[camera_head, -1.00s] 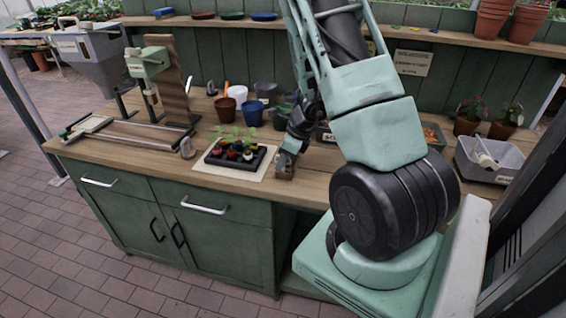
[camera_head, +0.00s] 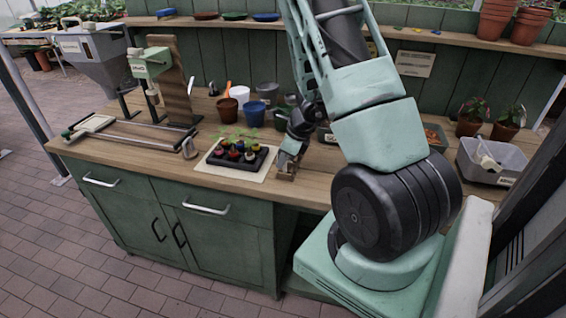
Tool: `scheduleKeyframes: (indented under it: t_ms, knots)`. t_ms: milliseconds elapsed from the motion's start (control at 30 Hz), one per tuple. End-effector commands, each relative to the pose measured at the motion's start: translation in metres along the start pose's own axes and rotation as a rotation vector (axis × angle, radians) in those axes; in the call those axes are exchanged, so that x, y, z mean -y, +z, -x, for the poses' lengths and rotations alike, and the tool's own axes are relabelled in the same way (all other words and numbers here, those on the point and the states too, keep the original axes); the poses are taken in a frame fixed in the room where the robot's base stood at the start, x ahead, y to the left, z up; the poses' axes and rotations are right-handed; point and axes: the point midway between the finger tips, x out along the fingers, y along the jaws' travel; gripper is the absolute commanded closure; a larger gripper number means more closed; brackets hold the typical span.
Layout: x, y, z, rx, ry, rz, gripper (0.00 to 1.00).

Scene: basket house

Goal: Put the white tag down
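My gripper (camera_head: 287,169) is low over the wooden worktop (camera_head: 330,185), just right of the pale mat (camera_head: 262,178) with the black seedling tray (camera_head: 238,163). It points down close to the wood. Its fingers are small and dark here, so I cannot tell whether they are open or shut. I cannot make out a white tag at the fingertips or on the wood beside them. My arm hides part of the worktop behind it.
Several pots and cups, including a blue cup (camera_head: 254,113), stand behind the tray. A lever press (camera_head: 152,75) and a long-handled metal frame (camera_head: 130,135) are at left. A grey bin (camera_head: 490,160) is at right. Bare wood lies right of the gripper.

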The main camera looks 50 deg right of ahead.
Motion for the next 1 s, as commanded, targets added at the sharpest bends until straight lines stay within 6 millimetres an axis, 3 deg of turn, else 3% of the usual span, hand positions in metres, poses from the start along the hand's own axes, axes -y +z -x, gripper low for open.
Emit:
scheduleKeyframes:
  t_ms: [200, 433, 667, 1000]
  knots:
    - [0.001, 0.018, 0.043, 0.003, -0.005, 0.004, 1.0]
    - [0.0, 0.031, 0.075, 0.001, -0.001, 0.001, 1.0]
    - [0.0, 0.032, 0.084, -0.005, 0.006, -0.009, 1.0]
    - [0.0, 0.031, 0.077, -0.001, 0.002, -0.004, 1.0]
